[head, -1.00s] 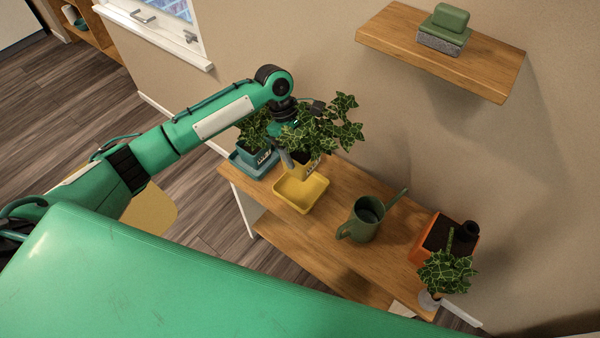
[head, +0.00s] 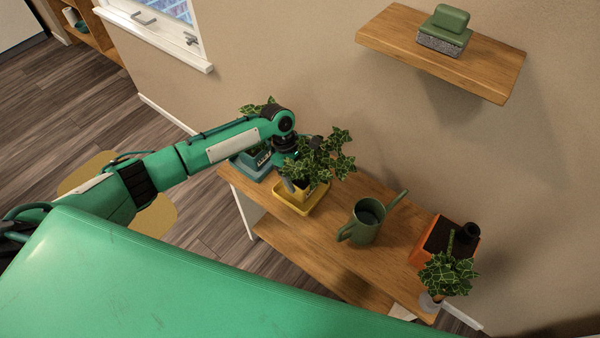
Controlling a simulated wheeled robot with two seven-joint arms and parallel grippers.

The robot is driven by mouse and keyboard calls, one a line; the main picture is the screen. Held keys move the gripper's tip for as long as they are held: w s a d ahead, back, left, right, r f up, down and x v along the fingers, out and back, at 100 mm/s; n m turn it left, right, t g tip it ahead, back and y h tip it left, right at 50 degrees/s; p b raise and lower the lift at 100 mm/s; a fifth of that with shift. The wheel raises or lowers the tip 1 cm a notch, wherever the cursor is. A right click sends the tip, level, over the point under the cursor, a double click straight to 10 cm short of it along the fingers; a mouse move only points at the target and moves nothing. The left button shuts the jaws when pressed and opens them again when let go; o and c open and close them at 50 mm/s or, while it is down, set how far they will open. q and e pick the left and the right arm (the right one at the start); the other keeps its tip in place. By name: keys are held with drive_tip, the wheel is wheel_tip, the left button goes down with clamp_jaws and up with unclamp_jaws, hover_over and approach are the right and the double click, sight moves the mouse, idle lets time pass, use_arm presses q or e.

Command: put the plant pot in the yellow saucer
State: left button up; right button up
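The yellow plant pot (head: 304,191) with leafy ivy (head: 318,160) is in the yellow saucer (head: 303,209) on the wooden cabinet. It looks upright; whether its base touches the saucer floor is hidden. My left gripper (head: 289,181) comes down at the pot's left rim, one grey finger showing on the near side; it appears shut on the pot, with the other finger hidden by leaves. My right gripper is not in view.
A teal pot in a teal saucer (head: 250,171) stands just left, partly behind my arm. A green watering can (head: 364,222) stands to the right, then an orange planter (head: 434,241) and another ivy plant (head: 447,272). A wooden wall shelf (head: 440,55) hangs above.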

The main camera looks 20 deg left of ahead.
use_arm(q)
drive_tip(key=o, duration=1.4)
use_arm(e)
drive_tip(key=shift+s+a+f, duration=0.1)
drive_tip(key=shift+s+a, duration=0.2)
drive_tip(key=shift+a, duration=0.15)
use_arm(q)
drive_tip(key=shift+r, duration=0.1)
drive_tip(key=v, duration=1.2)
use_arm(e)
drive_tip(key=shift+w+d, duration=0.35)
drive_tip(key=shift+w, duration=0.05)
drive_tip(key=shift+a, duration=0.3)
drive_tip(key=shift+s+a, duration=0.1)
